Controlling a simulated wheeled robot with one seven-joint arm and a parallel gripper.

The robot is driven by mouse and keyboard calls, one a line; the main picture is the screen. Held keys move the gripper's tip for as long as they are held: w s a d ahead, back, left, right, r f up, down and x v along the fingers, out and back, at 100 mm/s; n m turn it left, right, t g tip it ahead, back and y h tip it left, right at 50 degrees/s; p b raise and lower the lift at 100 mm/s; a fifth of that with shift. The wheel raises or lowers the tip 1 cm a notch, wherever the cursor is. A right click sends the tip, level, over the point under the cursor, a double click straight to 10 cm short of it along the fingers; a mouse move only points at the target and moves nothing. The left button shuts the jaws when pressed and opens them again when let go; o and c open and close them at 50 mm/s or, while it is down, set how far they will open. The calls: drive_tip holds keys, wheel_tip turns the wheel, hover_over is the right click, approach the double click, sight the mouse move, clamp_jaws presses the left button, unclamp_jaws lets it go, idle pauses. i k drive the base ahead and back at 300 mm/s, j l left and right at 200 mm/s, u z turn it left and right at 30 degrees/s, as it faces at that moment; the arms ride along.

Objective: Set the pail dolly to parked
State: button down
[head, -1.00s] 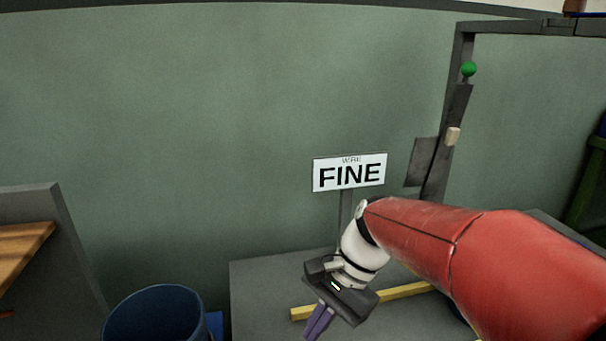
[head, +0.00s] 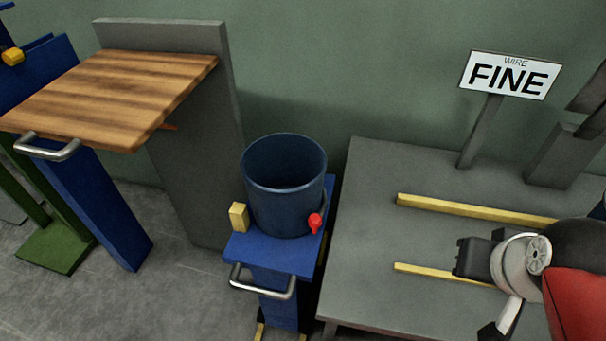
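The pail dolly is a blue stand (head: 245,250) in the lower middle of the head view, with a dark blue pail (head: 285,190) upright on its top. A silver bar handle (head: 262,284) is on its front. A red knob (head: 314,222) shows at the pail's right front, and a small yellow block (head: 239,217) sits at its left. My gripper (head: 474,258) is at the right over the grey table, well apart from the dolly. Only its dark body shows clearly; I cannot make out the fingers. The dolly's lower part is cut off by the frame.
A grey table (head: 360,290) with two yellow rails (head: 470,209) and a "WIRE FINE" sign (head: 510,75) stands right of the dolly. A grey panel (head: 200,170) and a wooden-topped blue stand (head: 120,90) with a handle are left. Grey floor (head: 190,300) lies open at the front left.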

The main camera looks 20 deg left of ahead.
sight(283, 271)
drive_tip(key=u, duration=1.1)
